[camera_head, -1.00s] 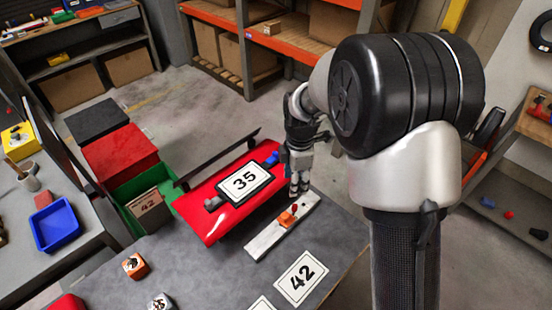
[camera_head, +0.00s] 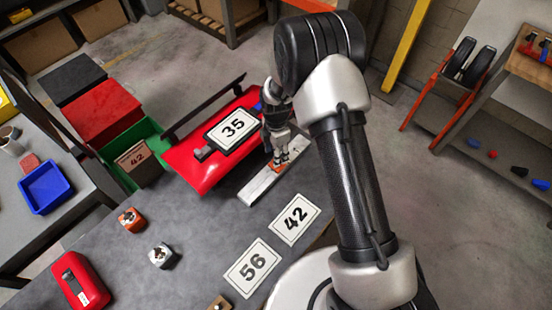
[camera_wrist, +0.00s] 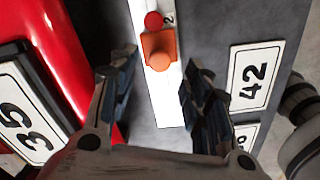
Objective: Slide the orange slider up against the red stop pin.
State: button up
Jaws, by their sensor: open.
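The orange slider (camera_wrist: 159,46) with its round knob sits on a white rail (camera_wrist: 170,105). The red stop pin (camera_wrist: 153,20) stands just beyond it, very close; I cannot tell whether they touch. In the head view the slider (camera_head: 276,168) shows partly under my gripper, and I cannot make out the pin there. My gripper (camera_wrist: 160,84) is open. In the wrist view its two fingers are spread to either side of the rail, with the slider's knob framed between and a little beyond the tips. Nothing is between the fingers that I can see held.
A red kart body with a "35" plate (camera_head: 233,129) lies close beside the rail, left of my gripper. Flat "42" (camera_head: 295,219) and "56" (camera_head: 252,268) cards lie on the grey table to the right and front. Two small blocks (camera_head: 132,219) lie farther left.

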jog(key=shift+f, duration=1.9)
jog(key=shift+c, duration=0.5)
grip_shut()
